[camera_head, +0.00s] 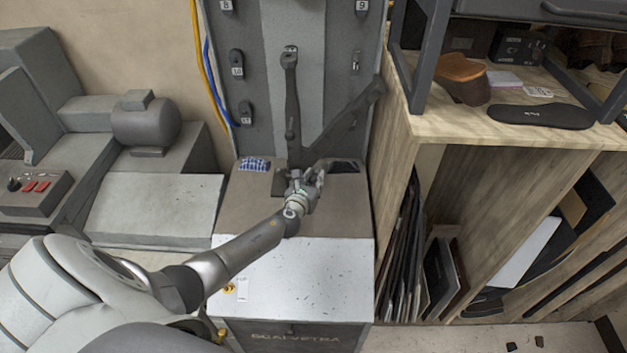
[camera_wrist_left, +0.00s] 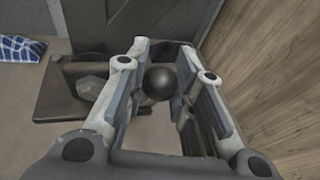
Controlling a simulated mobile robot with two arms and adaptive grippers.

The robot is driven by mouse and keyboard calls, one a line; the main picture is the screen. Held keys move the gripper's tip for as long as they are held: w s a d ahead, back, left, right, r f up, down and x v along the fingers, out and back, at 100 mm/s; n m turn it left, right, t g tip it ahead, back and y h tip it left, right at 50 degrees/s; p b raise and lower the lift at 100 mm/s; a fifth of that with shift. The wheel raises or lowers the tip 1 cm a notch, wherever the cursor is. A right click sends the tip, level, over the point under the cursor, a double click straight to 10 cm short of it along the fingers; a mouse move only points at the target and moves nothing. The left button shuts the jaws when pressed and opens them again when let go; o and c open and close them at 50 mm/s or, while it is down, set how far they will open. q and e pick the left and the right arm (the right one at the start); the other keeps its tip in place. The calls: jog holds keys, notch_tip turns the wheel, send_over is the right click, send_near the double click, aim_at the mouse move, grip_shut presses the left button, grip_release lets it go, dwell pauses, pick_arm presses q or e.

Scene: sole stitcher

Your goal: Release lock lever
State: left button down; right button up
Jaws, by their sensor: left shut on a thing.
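My left gripper (camera_head: 314,179) reaches from the lower left to the brown-grey top of the machine. In the left wrist view, a dark round ball knob (camera_wrist_left: 159,83), which looks like the end of the lock lever, sits between its two fingers. The gripper is shut on this knob. The lever's shaft is mostly hidden behind the knob and fingers. A dark flat plate (camera_wrist_left: 62,91) of the machine lies left of the fingers. My right gripper is not in view.
A blue checked cloth (camera_head: 254,164) lies left of the gripper. A tall grey panel with numbered hooks (camera_head: 262,125) rises behind. A wooden shelf (camera_head: 440,128) with shoe soles stands close on the right. The white front surface (camera_head: 300,275) is clear.

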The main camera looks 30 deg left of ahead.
pick_arm(q)
jog(key=c, duration=1.3)
grip_release()
jog(key=shift+w+a+r, duration=0.2)
jog(key=shift+r, duration=0.2)
jog(key=shift+o, duration=0.6)
jog(key=shift+s+d+f, duration=0.1)
jog(key=shift+f, duration=0.1)
jog(key=shift+s, duration=0.1)
jog(key=v, duration=1.2)
jog(key=shift+f, duration=0.1)
